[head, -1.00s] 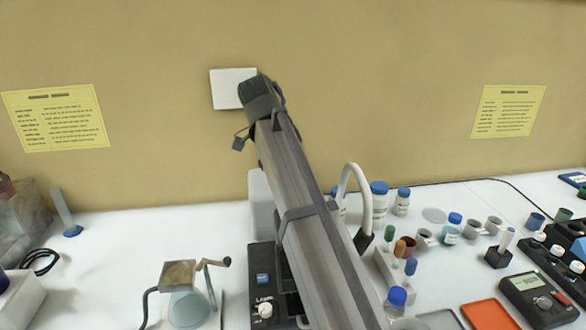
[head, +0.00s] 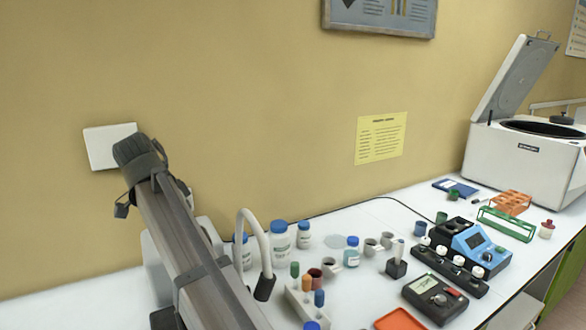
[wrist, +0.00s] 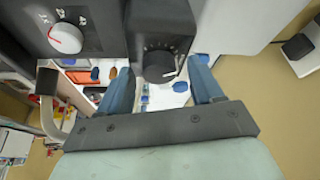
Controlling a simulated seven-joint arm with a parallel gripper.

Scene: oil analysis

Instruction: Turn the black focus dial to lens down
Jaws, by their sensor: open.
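In the wrist view, a round black dial (wrist: 158,66) with a light pointer mark sits on a dark panel with small tick marks. My gripper (wrist: 160,72) is open, with one blue finger on each side of the dial. The dial lies between the fingers in the picture; I cannot tell whether either finger touches it. A white dial (wrist: 65,38) with a red pointer is on a neighbouring black panel with markings, at the upper left. In the head view my arm covers the device, and neither the gripper nor the black dial shows.
In the head view, a curved white lamp neck (head: 250,230) stands close to the right of my arm. Blue-capped bottles (head: 280,236), a vial rack and a black meter (head: 435,299) lie further right. A white centrifuge (head: 525,155) with raised lid stands at the far right.

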